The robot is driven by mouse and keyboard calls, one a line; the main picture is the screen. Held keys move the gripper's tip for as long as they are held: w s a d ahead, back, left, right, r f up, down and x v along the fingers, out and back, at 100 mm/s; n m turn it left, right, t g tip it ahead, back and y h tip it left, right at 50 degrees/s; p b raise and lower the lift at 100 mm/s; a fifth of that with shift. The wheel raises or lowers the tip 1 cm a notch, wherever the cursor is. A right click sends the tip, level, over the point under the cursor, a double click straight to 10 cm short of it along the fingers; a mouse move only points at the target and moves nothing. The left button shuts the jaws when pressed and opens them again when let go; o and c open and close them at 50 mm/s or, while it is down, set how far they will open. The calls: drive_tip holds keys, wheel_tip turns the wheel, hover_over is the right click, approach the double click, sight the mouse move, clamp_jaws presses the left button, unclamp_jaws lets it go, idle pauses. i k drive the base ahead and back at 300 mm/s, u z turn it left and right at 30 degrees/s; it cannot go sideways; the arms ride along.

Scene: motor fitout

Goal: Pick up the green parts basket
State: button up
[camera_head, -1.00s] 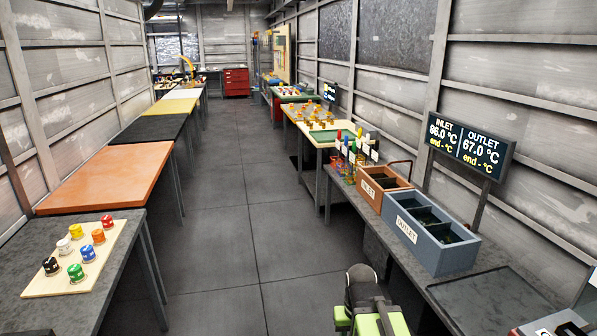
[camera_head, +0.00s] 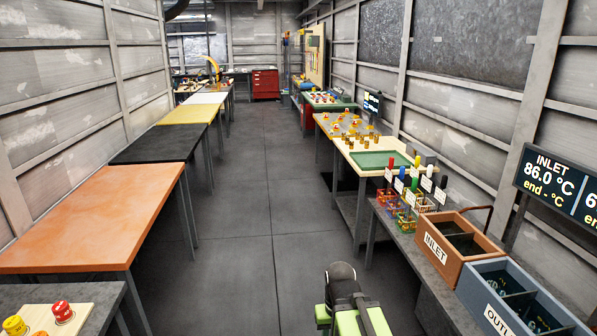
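Small wire parts baskets in several colours stand close together on the right-hand bench, with coloured uprights and white tags. A green one, the green parts basket (camera_head: 407,223), seems to be at the near side of the cluster, partly hidden by its neighbours; its exact outline is hard to tell. My gripper (camera_head: 343,284) is low at the bottom of the view, at the end of my folded lime-green and dark arm. It is well short of the baskets and touches none of them. Its fingers cannot be made out.
The brown INLET bin (camera_head: 436,247) and grey-blue OUTLET bin (camera_head: 502,317) stand nearer on the same bench. A green tray (camera_head: 380,160) lies beyond the baskets. An orange-topped table (camera_head: 90,220) lines the left. The floor aisle (camera_head: 240,200) between is clear.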

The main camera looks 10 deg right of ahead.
sight(409, 196)
drive_tip(key=z, duration=0.05)
drive_tip(key=i, duration=2.05)
drive_tip(key=z, duration=0.25)
drive_tip(key=i, duration=1.35)
drive_tip(key=z, duration=0.15)
